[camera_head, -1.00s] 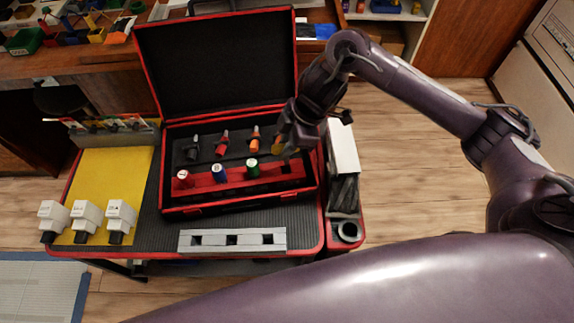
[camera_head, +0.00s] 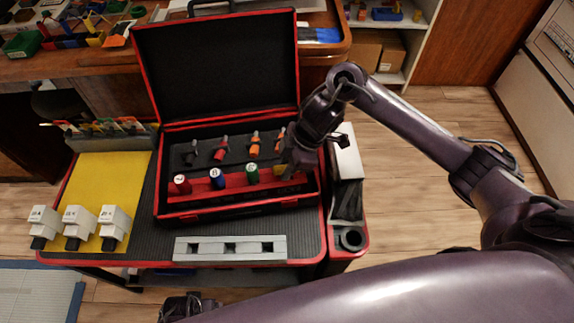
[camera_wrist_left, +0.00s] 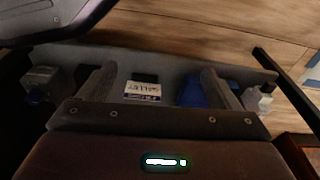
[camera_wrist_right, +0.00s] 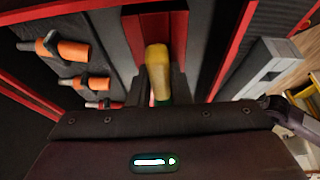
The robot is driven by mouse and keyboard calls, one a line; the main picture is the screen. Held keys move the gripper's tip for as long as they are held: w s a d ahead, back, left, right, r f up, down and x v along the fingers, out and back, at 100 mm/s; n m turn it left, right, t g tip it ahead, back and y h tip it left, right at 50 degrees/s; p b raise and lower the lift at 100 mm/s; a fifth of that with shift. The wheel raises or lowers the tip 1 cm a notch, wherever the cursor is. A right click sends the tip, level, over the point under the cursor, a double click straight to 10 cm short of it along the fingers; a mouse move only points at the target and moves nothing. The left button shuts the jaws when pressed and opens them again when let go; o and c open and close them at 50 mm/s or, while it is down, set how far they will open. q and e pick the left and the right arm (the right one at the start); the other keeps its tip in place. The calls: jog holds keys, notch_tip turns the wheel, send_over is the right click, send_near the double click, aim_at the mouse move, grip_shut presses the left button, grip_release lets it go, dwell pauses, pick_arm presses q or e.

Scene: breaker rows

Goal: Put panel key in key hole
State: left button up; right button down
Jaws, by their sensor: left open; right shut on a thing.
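My right gripper (camera_head: 290,160) is shut on a yellow-handled cylinder (camera_head: 280,171), which I take as the panel key. It stands at the right end of the red rail in the open case (camera_head: 235,207), in line with the red, blue and green cylinders. In the right wrist view the yellow handle (camera_wrist_right: 157,58) shows between the fingers, over the red rail (camera_wrist_right: 133,30). Its lower end and the hole under it are hidden, so I cannot tell whether it is seated. My left gripper (camera_wrist_left: 158,85) is open and empty above the cart's lower shelf.
Black, red and orange-toned handled pieces (camera_head: 220,150) lie in the case's foam behind the rail. A grey block with square holes (camera_head: 230,248) lies in front of the case. White breakers (camera_head: 75,225) stand at left on a yellow mat (camera_head: 112,172). A side bin (camera_head: 347,210) is at right.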

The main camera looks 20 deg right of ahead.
jog(key=c, duration=1.3)
grip_release()
jog(key=shift+f, duration=0.15)
jog(key=shift+c, duration=0.2)
jog(key=shift+r, duration=0.2)
jog(key=shift+d+r, duration=0.15)
jog(key=shift+r, duration=0.1)
jog(key=shift+p+v, duration=0.7)
jog(key=shift+v, duration=0.4)
pick_arm(q)
jog(key=s+a+f+p, duration=0.2)
jog(key=s+f+p, duration=0.1)
jog(key=s+f, duration=0.2)
jog(key=s, duration=0.2)
jog(key=shift+s+a+f, duration=0.15)
jog(key=shift+s, duration=0.15)
pick_arm(e)
jog(key=v, duration=0.9)
